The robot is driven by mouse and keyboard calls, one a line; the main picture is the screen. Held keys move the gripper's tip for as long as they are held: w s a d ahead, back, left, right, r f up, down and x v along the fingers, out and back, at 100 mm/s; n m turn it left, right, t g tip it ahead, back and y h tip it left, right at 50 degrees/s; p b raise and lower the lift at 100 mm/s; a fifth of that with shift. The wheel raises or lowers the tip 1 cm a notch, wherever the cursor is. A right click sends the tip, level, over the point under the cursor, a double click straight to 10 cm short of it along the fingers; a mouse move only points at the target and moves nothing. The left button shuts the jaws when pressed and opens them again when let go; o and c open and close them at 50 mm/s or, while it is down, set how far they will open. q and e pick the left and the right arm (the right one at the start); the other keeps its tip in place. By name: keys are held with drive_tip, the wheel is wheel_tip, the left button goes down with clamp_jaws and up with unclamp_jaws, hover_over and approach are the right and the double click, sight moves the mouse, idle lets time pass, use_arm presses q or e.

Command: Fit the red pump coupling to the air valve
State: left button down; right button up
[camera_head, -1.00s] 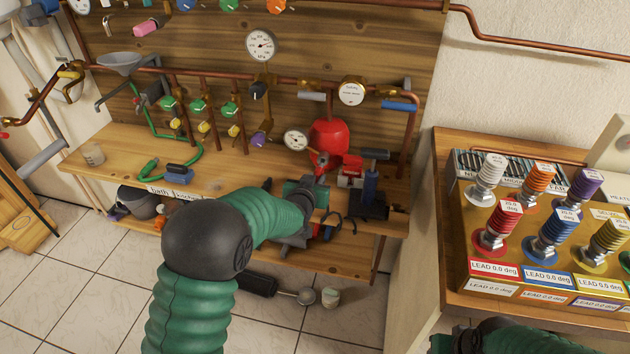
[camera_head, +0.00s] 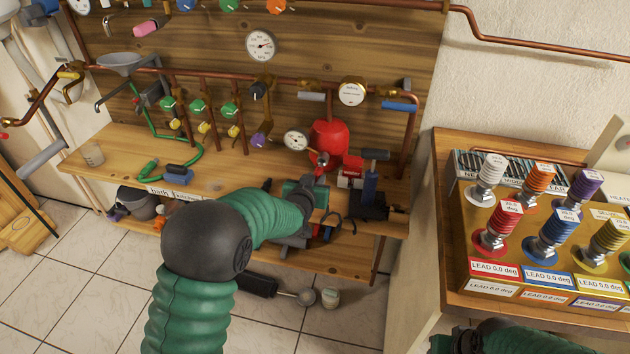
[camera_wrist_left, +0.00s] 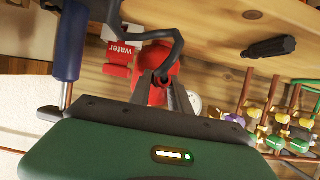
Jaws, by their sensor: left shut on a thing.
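The red vessel (camera_head: 328,138) stands at the back of the wooden bench. My left gripper (camera_head: 318,174) is in front of and below it, its jaws shut on the small red coupling (camera_head: 320,169). In the left wrist view, the gripper fingers (camera_wrist_left: 172,88) point at the red vessel (camera_wrist_left: 150,92), and a dark hose (camera_wrist_left: 178,45) curls down to their tips. The blue pump (camera_head: 370,188) with its dark handle stands to the right; it also shows in the left wrist view (camera_wrist_left: 70,45). The air valve is not clear behind the fingertips, and I cannot tell whether the coupling touches it.
A red box marked "water" (camera_wrist_left: 119,62) is beside the vessel. A round gauge (camera_head: 296,139) is left of the vessel. Copper pipes with green valves (camera_head: 198,106) run behind the bench. A panel of coloured springs (camera_head: 550,215) stands at right. Part of my right arm (camera_head: 510,338) shows below it.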

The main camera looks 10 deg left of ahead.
sight(317, 173)
use_arm(q)
drive_tip(key=shift+w, duration=0.1)
drive_tip(key=shift+w, duration=0.55)
drive_tip(key=shift+w, duration=0.1)
drive_tip(key=shift+w, duration=0.8)
drive_tip(key=c, duration=1.1)
unclamp_jaws()
drive_tip(key=p+v, duration=0.2)
drive_tip(key=v, duration=1.4)
drive_tip(key=shift+s+r, duration=0.15)
drive_tip(key=shift+s, duration=0.2)
